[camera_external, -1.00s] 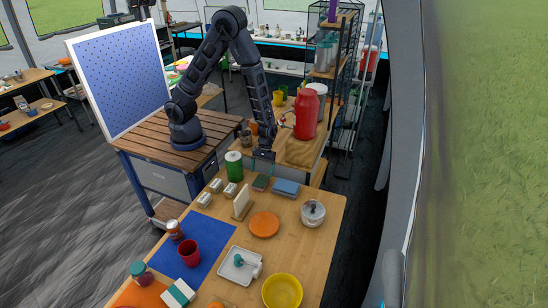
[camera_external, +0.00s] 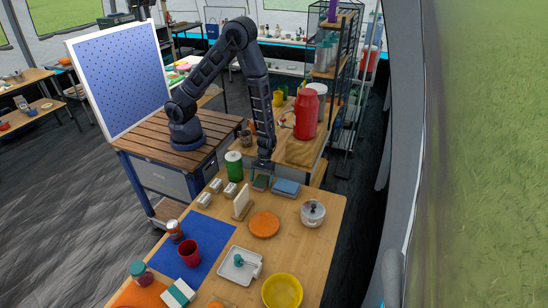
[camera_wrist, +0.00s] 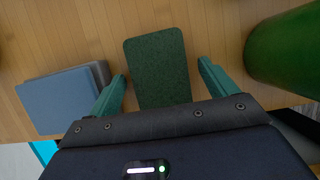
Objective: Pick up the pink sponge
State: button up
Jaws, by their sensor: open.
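No pink sponge shows clearly in either view. A dark green, speckled, sponge-like block (camera_wrist: 157,62) lies flat on the wooden table, and it also shows in the external view (camera_external: 261,183). My gripper (camera_wrist: 162,70) is open, its two teal fingers on either side of the green block, with a gap at each side. In the external view my gripper (camera_external: 263,168) hangs pointing down just over the block. I cannot tell the height left between fingers and table. A blue block (camera_wrist: 62,98) with a grey layer lies left of the green block in the wrist view.
A green can (camera_external: 234,167) stands close beside the green block and near my right finger in the wrist view (camera_wrist: 288,50). A white upright holder (camera_external: 241,204), an orange plate (camera_external: 264,224) and a lidded pot (camera_external: 313,212) stand nearer the camera. Table edge is close behind.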

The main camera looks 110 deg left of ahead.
jog(key=shift+f, duration=0.2)
dwell(0.3)
jog(key=shift+c, duration=0.3)
jog(key=c, duration=1)
